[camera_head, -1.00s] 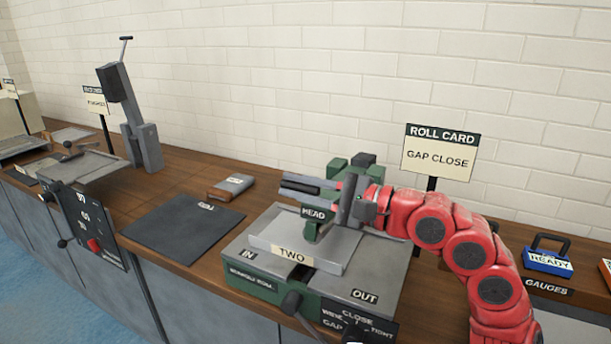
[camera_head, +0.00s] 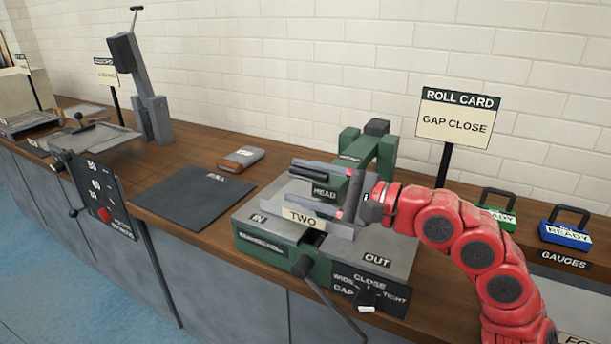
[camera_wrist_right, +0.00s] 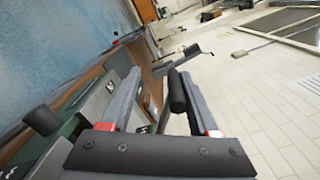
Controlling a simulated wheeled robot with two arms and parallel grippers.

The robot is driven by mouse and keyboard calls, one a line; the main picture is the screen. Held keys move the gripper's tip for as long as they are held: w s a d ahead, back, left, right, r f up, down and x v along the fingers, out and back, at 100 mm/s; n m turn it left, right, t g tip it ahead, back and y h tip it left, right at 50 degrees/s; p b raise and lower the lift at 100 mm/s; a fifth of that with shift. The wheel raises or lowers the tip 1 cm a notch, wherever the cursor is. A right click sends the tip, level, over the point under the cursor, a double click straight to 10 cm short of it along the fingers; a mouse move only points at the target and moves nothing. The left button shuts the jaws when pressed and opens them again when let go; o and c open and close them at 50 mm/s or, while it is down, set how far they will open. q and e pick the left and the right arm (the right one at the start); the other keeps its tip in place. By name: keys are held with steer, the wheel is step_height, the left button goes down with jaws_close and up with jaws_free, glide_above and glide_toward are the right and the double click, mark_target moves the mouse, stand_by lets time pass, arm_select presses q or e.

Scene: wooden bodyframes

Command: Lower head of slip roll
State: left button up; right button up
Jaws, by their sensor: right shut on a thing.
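The slip roll (camera_head: 395,250) is a green and grey machine on the bench, with plates reading "IN", "OUT" and "TWO". Its green head (camera_head: 325,193), labelled "HEAD", is close above the grey bed at the "TWO" plate (camera_head: 304,217). A green arm (camera_head: 375,152) stands behind it. My right gripper (camera_head: 343,193) reaches in from the right, its fingers pointing left, one above and one below the head. It is shut on the head. In the right wrist view, a dark round bar (camera_wrist_right: 177,92) shows between my fingers (camera_wrist_right: 165,115). My left gripper is not in view.
A roll card (camera_head: 455,122) reading "GAP CLOSE" stands behind. A long lever (camera_head: 330,300) and a gap switch (camera_head: 366,300) are at the slip roll's front. Green (camera_head: 497,212) and blue (camera_head: 567,232) gauges stand at right. A dark mat (camera_head: 193,195) lies left.

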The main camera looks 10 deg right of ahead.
steer(key=shift+w+d+r, duration=0.1)
steer(key=shift+r, duration=0.1)
stand_by(0.6)
steer(key=shift+d, duration=0.15)
steer(key=v, duration=1.7)
steer(key=shift+f+b, duration=0.15)
steer(key=shift+b, duration=0.2)
